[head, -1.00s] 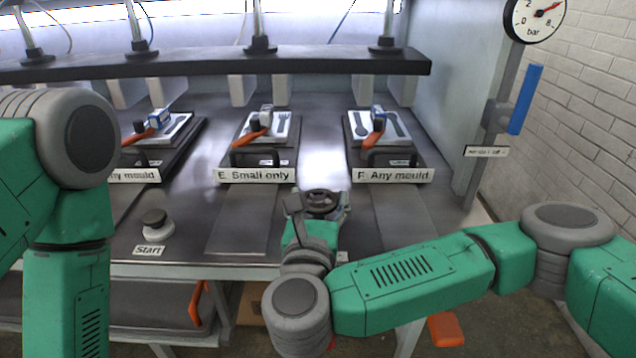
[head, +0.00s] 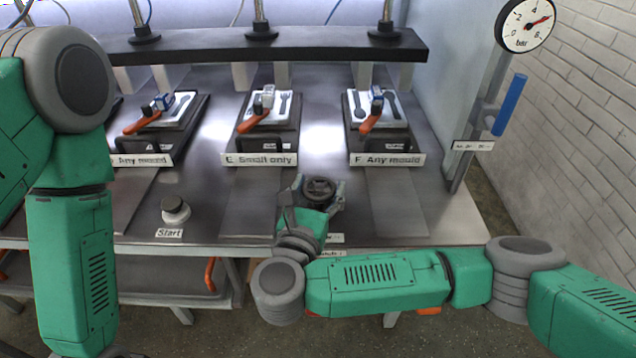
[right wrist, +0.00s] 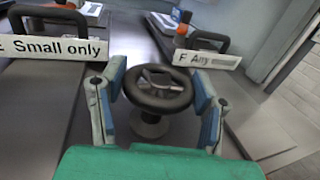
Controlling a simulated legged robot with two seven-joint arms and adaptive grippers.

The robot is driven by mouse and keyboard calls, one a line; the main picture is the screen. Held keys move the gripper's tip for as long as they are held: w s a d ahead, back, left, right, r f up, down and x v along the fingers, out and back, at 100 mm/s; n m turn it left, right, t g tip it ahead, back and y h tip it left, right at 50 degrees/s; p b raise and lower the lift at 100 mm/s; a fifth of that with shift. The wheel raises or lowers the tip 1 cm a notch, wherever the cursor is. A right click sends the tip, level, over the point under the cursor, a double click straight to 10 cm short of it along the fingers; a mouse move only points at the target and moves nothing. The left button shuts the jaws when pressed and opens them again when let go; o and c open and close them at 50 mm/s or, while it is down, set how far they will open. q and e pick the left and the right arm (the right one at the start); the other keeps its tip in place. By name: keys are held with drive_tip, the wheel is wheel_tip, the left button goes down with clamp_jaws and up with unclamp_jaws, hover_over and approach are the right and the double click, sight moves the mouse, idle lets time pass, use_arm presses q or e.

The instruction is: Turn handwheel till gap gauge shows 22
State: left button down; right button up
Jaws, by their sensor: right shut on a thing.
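The handwheel (head: 320,187) is a small dark wheel on a short post at the table's front, between stations E and F. My right gripper (head: 318,194) reaches it from the front. A label plate (head: 332,238) at the table edge below is mostly covered by my gripper and too small to read. I cannot make out a gap gauge reading. My left arm stands at the left; its gripper is out of view.
A Start button (head: 175,209) is to the left. A bar dial (head: 526,25) and blue lever (head: 510,105) are at the right.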

drive_tip(key=shift+w+d+r, duration=0.1)
drive_tip(key=o, duration=1)
drive_tip(key=shift+c, duration=0.2)
drive_tip(key=v, duration=1.1)
drive_tip(key=shift+s, duration=0.4)
drive_tip(key=shift+a, duration=0.25)
